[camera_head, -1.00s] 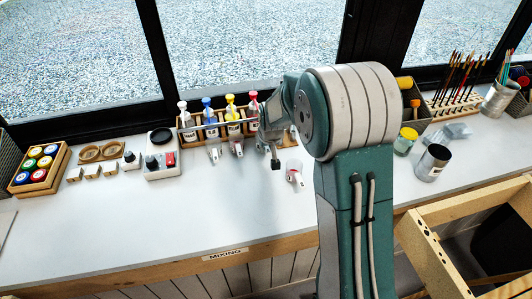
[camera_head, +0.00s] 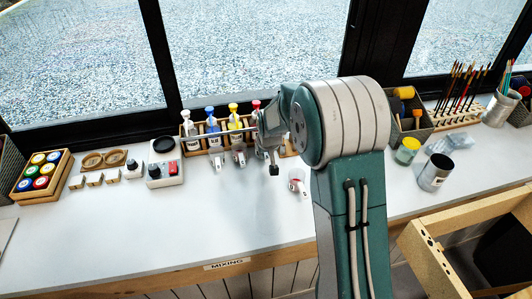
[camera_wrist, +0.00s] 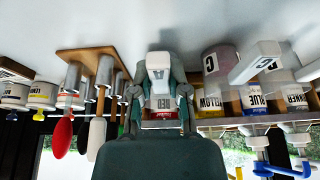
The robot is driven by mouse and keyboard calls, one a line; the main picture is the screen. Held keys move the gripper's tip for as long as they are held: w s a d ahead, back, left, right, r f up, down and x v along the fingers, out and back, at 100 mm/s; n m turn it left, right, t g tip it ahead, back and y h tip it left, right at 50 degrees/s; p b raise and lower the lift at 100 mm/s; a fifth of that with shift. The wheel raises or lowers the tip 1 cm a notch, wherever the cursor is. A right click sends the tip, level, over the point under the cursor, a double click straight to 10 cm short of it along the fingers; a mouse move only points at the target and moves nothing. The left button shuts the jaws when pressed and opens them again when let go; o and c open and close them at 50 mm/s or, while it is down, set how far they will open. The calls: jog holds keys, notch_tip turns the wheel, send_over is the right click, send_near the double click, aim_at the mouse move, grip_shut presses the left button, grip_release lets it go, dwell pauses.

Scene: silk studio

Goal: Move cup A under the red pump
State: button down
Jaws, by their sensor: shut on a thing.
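The red pump (camera_head: 256,104) is at the right end of the bottle row in the head view, with its lower part hidden behind my arm. My gripper (camera_head: 270,160) is just in front of it, low over the bench. In the wrist view, my gripper (camera_wrist: 160,92) is shut around the white handle of a cup (camera_wrist: 159,64), taken as cup A. Its letter does not show. The bottle marked RED (camera_wrist: 160,103) stands directly behind the held handle. The cup's body is mostly hidden, so I cannot tell whether it touches the bench.
Two cups (camera_head: 216,157) (camera_head: 239,156) stand before the blue (camera_head: 210,112) and yellow pumps (camera_head: 233,108). A scale (camera_head: 164,170) stands left. The bench front is clear.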

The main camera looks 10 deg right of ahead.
jog(key=shift+a+f, duration=0.15)
jog(key=shift+f, duration=0.05)
jog(key=shift+f, duration=0.15)
jog(key=c, duration=0.5)
grip_release()
jog(key=shift+c, duration=0.2)
jog(key=v, duration=1.2)
